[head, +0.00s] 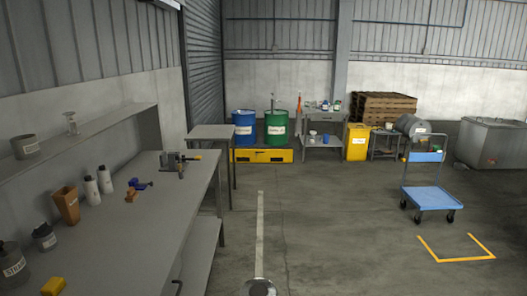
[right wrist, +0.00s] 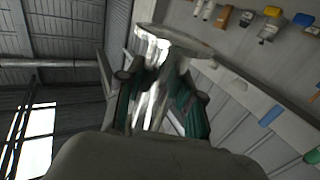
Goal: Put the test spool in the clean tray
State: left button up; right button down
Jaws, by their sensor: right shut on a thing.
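The test spool (right wrist: 160,75) is a shiny metal piece with a wide round flange, seen close up in the right wrist view. My right gripper (right wrist: 160,100) is shut on its narrower body, with dark green fingers on either side. In the head view a round grey metal end (head: 258,288), apparently the spool's flange, shows at the bottom edge, above the floor and right of the long workbench. The gripper itself is hidden there. My left gripper is in neither view. I cannot make out a clean tray in either view.
A long grey workbench (head: 140,220) with bottles, a brown container (head: 66,205) and a vise-like tool (head: 178,162) runs along the left. Blue and green drums (head: 276,127), a blue cart (head: 432,198) and a steel tank (head: 490,145) stand further back. The middle floor is clear.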

jog(key=s+d+f+m+t+h, duration=0.1)
jog(key=s+d+f+m+h, duration=0.1)
jog(key=d, duration=0.8)
jog(key=s+d+f+m+t+h, duration=0.1)
jog(key=s+d+h, duration=0.4)
jog(key=d, duration=0.5)
jog(key=f+m+h, duration=0.1)
jog(key=m, duration=0.1)
jog(key=shift+s+f+m+h, duration=0.15)
jog(key=shift+m+h, duration=0.25)
jog(key=shift+a, duration=0.1)
